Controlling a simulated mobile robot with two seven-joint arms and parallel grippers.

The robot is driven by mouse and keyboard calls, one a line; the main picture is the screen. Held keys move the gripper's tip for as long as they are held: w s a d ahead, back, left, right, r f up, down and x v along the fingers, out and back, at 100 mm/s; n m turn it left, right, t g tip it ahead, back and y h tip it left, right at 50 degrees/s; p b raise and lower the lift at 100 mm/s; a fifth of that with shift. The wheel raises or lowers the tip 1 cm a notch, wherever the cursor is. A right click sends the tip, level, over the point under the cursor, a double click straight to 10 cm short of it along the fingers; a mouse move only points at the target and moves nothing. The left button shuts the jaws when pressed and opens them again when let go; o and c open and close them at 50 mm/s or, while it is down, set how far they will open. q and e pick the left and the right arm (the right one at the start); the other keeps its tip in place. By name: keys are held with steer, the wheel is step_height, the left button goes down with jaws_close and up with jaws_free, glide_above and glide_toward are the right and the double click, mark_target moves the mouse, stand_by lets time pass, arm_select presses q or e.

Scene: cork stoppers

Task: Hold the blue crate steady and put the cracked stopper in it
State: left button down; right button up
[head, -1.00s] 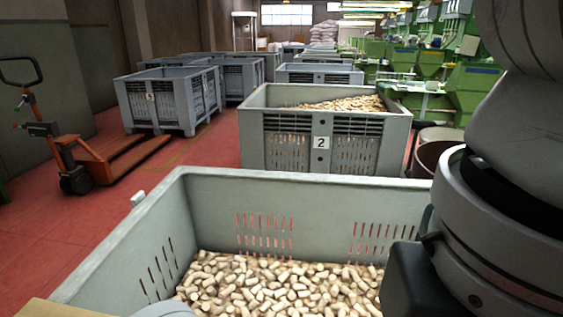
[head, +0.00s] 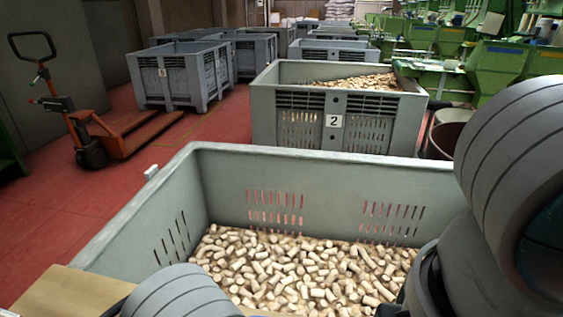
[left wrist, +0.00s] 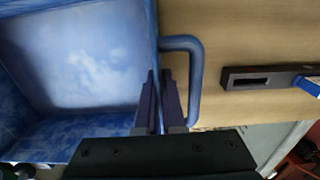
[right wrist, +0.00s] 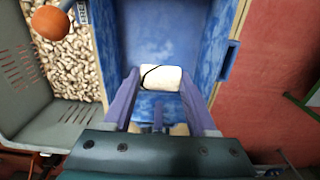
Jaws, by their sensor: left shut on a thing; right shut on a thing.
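The blue crate (left wrist: 85,62) shows in the left wrist view with a smooth, bare inside and a looped handle on its right side. My left gripper (left wrist: 158,85) is shut on the crate's wall, one finger on each side, beside the handle. In the right wrist view, my right gripper (right wrist: 160,88) is shut on the cracked stopper (right wrist: 173,78), a pale cylinder with a dark curved line near its left end. It is over the blue crate (right wrist: 160,30), between the crate's side walls. The head view shows neither gripper nor the crate.
A grey bin (head: 330,172) full of loose stoppers (head: 290,270) stands in front. The left wrist view shows a dark slotted block (left wrist: 270,72) on the wooden table (left wrist: 225,30). An orange ball (right wrist: 51,22) shows in the right wrist view above the stoppers.

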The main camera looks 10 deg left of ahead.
steer(key=shift+f, duration=0.45)
steer(key=o, duration=1.4)
steer(key=shift+c, duration=0.2)
step_height(320, 180, up, 12)
arm_select(q)
steer(key=c, duration=0.9)
jaws_free()
steer(key=shift+c, duration=0.2)
